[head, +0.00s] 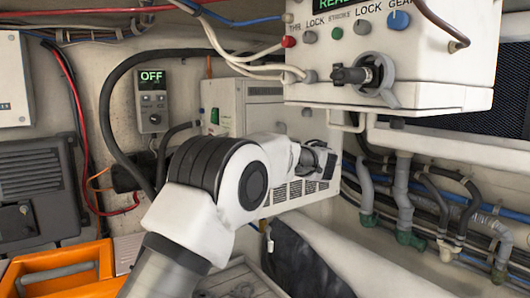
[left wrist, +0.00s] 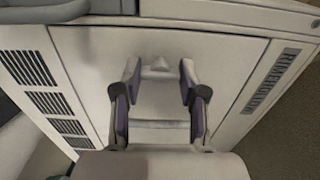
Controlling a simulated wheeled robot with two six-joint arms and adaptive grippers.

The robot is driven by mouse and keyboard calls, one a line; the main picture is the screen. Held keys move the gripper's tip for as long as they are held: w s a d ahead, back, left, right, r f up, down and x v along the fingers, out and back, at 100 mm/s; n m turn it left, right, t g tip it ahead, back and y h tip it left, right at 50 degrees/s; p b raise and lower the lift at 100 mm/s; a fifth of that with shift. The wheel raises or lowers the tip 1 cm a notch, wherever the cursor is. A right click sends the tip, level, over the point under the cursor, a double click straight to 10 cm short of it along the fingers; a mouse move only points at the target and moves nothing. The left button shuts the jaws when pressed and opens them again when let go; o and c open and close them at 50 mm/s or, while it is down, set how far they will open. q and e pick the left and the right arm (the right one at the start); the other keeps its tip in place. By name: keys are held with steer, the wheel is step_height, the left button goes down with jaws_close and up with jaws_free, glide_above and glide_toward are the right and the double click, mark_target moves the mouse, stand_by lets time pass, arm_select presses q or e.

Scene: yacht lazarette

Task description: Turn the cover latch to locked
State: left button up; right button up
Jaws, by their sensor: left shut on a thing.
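The cover latch (left wrist: 157,68) is a small pale piece on a light panel (left wrist: 90,50) in the left wrist view. My left gripper (left wrist: 160,80) has one finger on each side of it and is shut on it, though thin gaps seem to show beside the fingers. In the head view my left gripper (head: 320,160) is at the right end of the white vented unit (head: 290,190), under the control box. The latch is hidden there behind the gripper, and I cannot read its position. My right gripper is in neither view.
A white control box (head: 430,95) with knobs and a dark lever overhangs the gripper closely. Hoses and pipes (head: 405,205) run along the wall at right. A grey switch box (head: 152,105) reads OFF. An orange toolbox (head: 70,270) stands at lower left.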

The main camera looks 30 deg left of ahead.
arm_select(q)
steer(key=shift+m, duration=0.3)
steer(key=o, duration=1.1)
steer(key=shift+a, duration=0.1)
steer(key=shift+o, duration=0.2)
steer(key=v, duration=1.2)
steer(key=shift+f, duration=0.15)
